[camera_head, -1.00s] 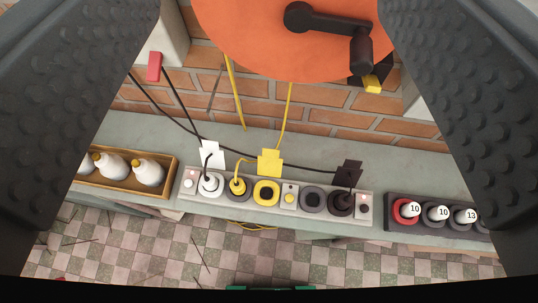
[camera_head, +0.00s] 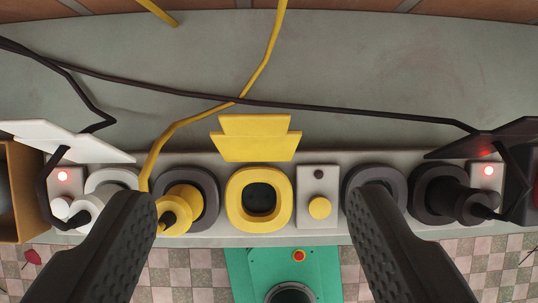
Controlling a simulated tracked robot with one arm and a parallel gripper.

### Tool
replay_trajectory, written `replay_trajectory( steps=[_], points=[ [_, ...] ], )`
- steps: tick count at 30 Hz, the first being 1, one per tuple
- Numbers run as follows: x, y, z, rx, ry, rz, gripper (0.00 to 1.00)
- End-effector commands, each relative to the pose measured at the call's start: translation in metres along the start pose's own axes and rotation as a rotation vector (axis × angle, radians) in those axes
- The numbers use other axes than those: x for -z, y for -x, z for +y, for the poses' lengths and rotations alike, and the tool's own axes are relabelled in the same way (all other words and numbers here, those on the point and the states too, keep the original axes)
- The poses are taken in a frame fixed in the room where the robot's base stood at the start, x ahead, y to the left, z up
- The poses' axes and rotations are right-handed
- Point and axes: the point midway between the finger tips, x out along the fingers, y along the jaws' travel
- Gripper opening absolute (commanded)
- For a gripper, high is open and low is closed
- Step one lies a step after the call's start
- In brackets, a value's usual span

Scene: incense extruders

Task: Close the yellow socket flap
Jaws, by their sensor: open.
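The yellow socket (camera_head: 233,203) sits in the middle of the grey power strip, with an empty dark opening. Its yellow flap (camera_head: 256,139) stands open behind the socket, toward the wall. My gripper (camera_head: 250,210) is open, with one dark finger at the left and one at the right. In the picture the socket lies between the fingertips, and the flap is beyond them. Nothing is held. I cannot tell how high the fingertips are above the strip.
A yellow plug (camera_head: 180,207) is left of the socket, and a yellow button (camera_head: 320,208) is right. A white flap (camera_head: 66,140) and a black flap (camera_head: 490,138) stand open at the sides. Cables cross the grey ledge (camera_head: 370,60) behind. A wooden box (camera_head: 28,190) is far left.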

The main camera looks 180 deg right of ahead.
Motion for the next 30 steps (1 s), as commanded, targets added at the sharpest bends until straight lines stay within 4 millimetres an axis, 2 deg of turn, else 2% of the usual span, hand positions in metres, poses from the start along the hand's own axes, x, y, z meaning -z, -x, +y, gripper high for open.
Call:
replay_trajectory(
  steps=[2,11,23,30],
  points=[
    [-0.005,-0.014,0.000,-0.010,-0.002,-0.024,0.62],
    [-0.007,-0.029,-0.002,-0.013,-0.001,-0.031,0.62],
    [-0.009,-0.084,0.000,-0.013,-0.002,-0.033,0.62],
    [-0.008,-0.091,0.002,-0.013,-0.004,-0.029,0.62]
  ],
)
